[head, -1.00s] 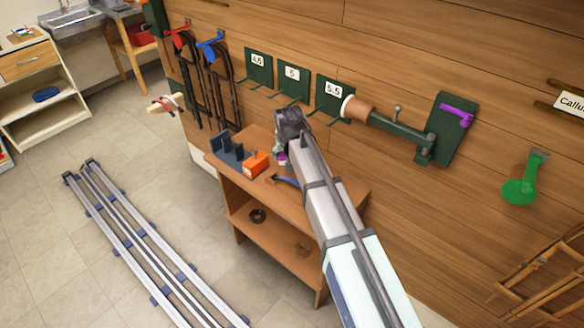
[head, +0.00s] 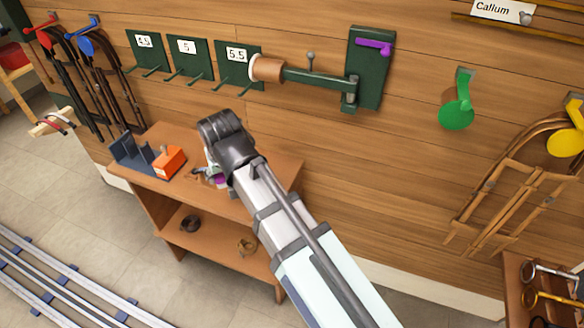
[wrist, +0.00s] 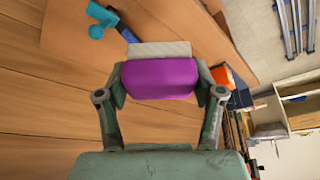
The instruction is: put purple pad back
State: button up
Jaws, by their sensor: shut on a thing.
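The purple pad (wrist: 160,78) fills the space between the two fingertips of my gripper (wrist: 160,84) in the wrist view. A pale ribbed strip runs along the pad's far edge. My gripper is shut on the pad and holds it above the wooden bench. In the head view my wrist hides most of the gripper, and only a bit of purple pad (head: 219,182) shows beside it.
An orange block (head: 169,161) and a dark slotted holder (head: 130,152) stand on the bench (head: 178,190). Numbered green plates (head: 190,62) with pegs hang above. A green arm with a brown cylinder (head: 267,68) juts from the wall. A green disc hook (head: 457,110) hangs farther right.

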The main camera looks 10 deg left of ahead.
jog(key=shift+w+d, duration=0.2)
jog(key=shift+d, duration=0.25)
jog(key=shift+w+d, duration=0.2)
jog(key=shift+d, duration=0.25)
jog(key=w+d+p, duration=0.3)
jog(key=w, duration=1.5)
jog(key=f, duration=0.3)
jog(key=f+p, duration=0.1)
jog(key=f, duration=0.2)
jog(key=shift+w+f, duration=0.2)
jog(key=shift+f, duration=0.2)
jog(key=shift+f+p, duration=0.45)
jog(key=shift+f, duration=1.75)
jog(key=shift+w+f, duration=0.2)
jog(key=shift+f, duration=0.1)
jog(key=shift+f, duration=0.2)
jog(key=o, duration=1.1)
